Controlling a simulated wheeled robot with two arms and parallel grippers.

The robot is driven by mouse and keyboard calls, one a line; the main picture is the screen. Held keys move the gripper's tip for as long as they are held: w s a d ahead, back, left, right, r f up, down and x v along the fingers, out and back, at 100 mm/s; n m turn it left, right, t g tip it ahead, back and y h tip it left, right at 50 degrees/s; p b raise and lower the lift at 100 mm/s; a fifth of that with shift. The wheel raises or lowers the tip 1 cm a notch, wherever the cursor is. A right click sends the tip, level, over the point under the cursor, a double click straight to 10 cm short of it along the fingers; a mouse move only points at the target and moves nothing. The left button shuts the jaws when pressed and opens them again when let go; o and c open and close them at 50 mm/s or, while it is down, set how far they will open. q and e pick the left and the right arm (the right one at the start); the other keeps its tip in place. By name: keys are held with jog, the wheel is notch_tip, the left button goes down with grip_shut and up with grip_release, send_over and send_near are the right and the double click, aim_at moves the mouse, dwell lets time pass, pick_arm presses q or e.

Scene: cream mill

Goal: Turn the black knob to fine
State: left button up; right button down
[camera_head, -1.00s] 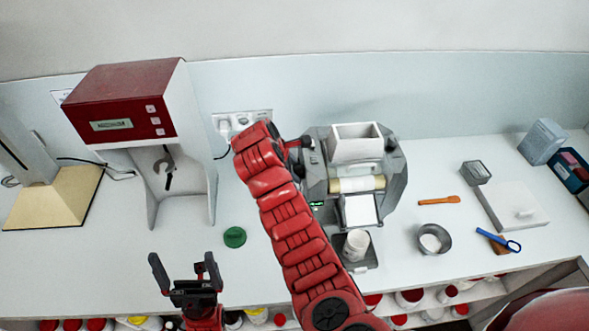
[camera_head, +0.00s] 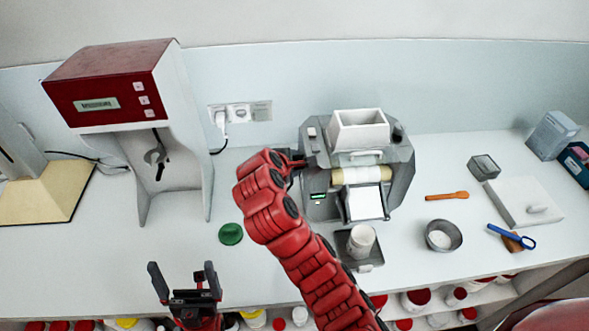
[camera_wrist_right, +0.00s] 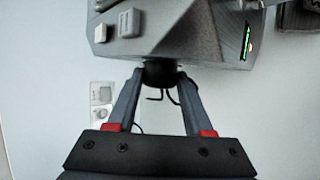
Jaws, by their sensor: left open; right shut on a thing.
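The grey mill (camera_head: 402,165) stands on the bench, with a white hopper (camera_head: 360,131) on top and pale rollers across its front. In the right wrist view the black knob (camera_wrist_right: 160,74) sits on the underside of the grey housing as seen there. My right gripper (camera_wrist_right: 158,78) has its two fingertips on either side of this knob, shut on it. In the head view my right gripper (camera_head: 294,163) is at the mill's left side, and the knob there is mostly hidden. My left gripper (camera_head: 186,280) is open and empty over the bench's front edge.
A red and white machine (camera_head: 125,90) stands at the left. A green lid (camera_head: 230,234) lies near my right arm. A white cup (camera_head: 361,240) stands on the mill's front tray. A metal bowl (camera_head: 444,236), orange spatula (camera_head: 447,196) and blue tool (camera_head: 511,236) lie to the right.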

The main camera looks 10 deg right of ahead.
jog(key=shift+s+f+t+b, duration=0.1)
jog(key=shift+f+t+b, duration=0.05)
jog(key=shift+t+b, duration=0.65)
jog(key=shift+c, duration=1.5)
grip_release()
